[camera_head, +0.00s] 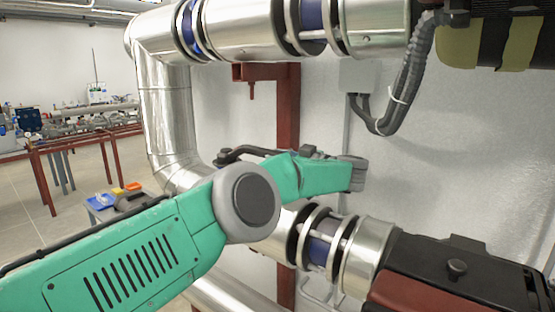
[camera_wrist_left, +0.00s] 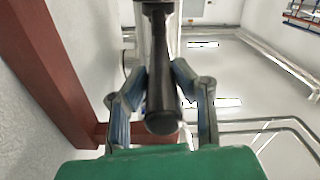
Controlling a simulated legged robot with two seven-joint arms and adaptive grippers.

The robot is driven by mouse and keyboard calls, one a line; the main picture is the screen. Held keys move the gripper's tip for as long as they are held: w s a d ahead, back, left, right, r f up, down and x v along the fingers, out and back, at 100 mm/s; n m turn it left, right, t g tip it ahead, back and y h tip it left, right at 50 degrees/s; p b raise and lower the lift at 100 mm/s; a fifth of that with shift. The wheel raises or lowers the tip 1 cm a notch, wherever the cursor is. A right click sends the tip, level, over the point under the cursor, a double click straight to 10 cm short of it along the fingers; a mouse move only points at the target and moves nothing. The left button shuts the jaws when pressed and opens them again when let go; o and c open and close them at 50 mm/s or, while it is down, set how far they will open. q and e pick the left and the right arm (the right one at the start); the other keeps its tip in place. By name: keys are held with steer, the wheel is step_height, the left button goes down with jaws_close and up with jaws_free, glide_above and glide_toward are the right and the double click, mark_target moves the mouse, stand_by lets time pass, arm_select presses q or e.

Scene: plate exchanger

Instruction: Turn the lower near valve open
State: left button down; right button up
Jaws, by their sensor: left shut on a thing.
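My left arm reaches in from the left, and its left gripper (camera_head: 228,155) is a dark shape by the silver pipe's lower bend, partly hidden behind my green arm links. In the left wrist view the two fingers of the left gripper (camera_wrist_left: 160,97) are closed on either side of a dark handle (camera_wrist_left: 159,60). The handle's rounded end points at the camera, and its far end runs toward a silver pipe. The valve body under the handle is hidden in the head view by my arm. My right gripper is out of view.
The silver pipe (camera_head: 165,120) drops at the left. A flanged lower pipe (camera_head: 365,255) and a dark unit (camera_head: 470,275) lie at the lower right. A red column (camera_head: 288,110) stands behind my arm. A hose (camera_head: 405,95) hangs at the upper right.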

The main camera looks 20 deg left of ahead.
arm_select(q)
steer(key=shift+w+a+r, duration=0.1)
steer(key=shift+w+r, duration=0.1)
steer(key=shift+r, duration=0.35)
steer(key=c, duration=1.4)
jaws_free()
steer(key=shift+o, duration=0.3)
steer(key=shift+w+f, duration=0.3)
steer(key=shift+f, duration=0.1)
steer(key=shift+s, duration=0.2)
steer(key=shift+s, duration=0.1)
